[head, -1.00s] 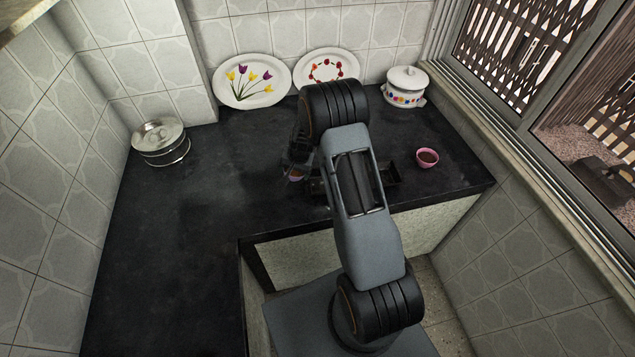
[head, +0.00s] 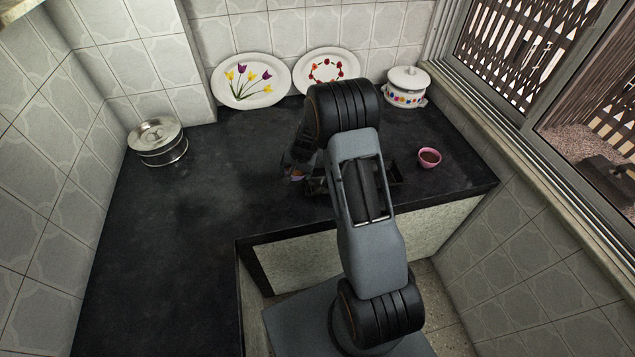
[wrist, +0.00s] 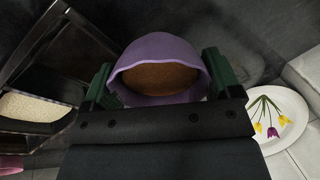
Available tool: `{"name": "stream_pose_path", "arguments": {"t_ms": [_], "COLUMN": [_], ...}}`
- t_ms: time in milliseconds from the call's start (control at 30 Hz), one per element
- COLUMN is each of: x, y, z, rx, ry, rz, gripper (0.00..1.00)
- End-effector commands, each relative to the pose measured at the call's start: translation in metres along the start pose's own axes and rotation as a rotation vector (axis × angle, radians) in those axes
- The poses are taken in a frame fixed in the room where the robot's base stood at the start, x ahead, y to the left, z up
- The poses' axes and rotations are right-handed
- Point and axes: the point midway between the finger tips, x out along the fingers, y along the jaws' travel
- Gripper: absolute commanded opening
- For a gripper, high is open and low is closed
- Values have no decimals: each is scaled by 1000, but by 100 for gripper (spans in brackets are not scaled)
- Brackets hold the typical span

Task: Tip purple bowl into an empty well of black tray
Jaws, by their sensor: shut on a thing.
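The purple bowl (wrist: 160,50) holds brown contents and sits between the green fingers of my gripper (wrist: 158,78), which is shut on it. In the head view the bowl (head: 291,176) shows small, left of the tray and partly hidden by my gripper (head: 299,158). The black tray (head: 316,187) lies mostly behind my arm. In the wrist view the tray (wrist: 88,36) is at the left, beside the bowl. One well holds pale grains (wrist: 28,108); the dark wells above it look empty. The contents still lie in the bowl.
A pink bowl (head: 429,159) with brown contents stands right of the tray. A white lidded pot (head: 406,88) and two decorated plates (head: 250,88) are at the back wall. A steel container (head: 158,142) stands at the far left. The left counter is clear.

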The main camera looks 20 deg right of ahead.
Motion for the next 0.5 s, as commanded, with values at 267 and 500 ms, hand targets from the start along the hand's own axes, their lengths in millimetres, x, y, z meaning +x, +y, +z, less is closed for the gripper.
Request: {"name": "stream_pose_path", "arguments": {"t_ms": [267,500], "x": [0,-1], "y": [2,3], "z": [-1,-1], "rx": [4,6], "ry": [-3,-4], "rz": [-18,-34], "gripper": [59,59]}}
